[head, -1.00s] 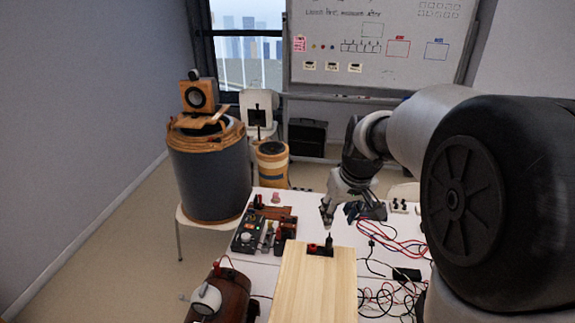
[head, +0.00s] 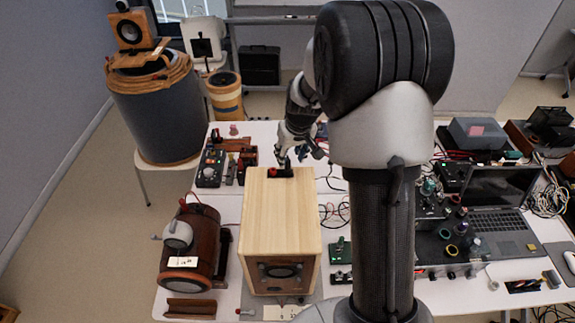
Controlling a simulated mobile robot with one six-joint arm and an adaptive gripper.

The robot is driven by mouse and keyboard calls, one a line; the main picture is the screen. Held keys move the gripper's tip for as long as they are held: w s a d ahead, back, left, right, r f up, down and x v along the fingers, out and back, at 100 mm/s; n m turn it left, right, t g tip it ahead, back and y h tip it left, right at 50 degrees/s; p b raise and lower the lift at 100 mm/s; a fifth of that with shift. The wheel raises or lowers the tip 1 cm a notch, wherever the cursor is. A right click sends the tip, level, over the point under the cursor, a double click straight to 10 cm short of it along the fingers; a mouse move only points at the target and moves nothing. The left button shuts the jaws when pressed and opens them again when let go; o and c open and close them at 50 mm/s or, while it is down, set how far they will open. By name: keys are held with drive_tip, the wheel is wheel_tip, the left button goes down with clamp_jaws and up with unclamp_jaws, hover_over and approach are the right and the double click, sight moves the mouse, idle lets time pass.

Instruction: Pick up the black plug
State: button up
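A small terminal block (head: 279,173), black with a red part, sits on the far top edge of a pale wooden speaker box (head: 281,206). My gripper (head: 283,161) points down from the far side, with its fingertips right at this block. The black plug stood upright on the block in the earlier view. Now it cannot be told apart from the dark gripper tips and the block. The fingers are too small and overlapped to show whether they are open or shut, or whether they touch the plug.
Looped cables (head: 334,212) lie right of the box. A laptop (head: 498,209) and several devices fill the right side of the table.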

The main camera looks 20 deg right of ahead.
sight(288, 161)
drive_tip(key=x, duration=0.5)
drive_tip(key=shift+w+r, duration=0.1)
drive_tip(key=shift+w, duration=0.15)
drive_tip(key=shift+c, duration=0.5)
clamp_jaws()
drive_tip(key=shift+r, duration=0.15)
drive_tip(key=shift+r, duration=0.55)
wheel_tip(288, 161, up, 19)
drive_tip(key=p, duration=0.1)
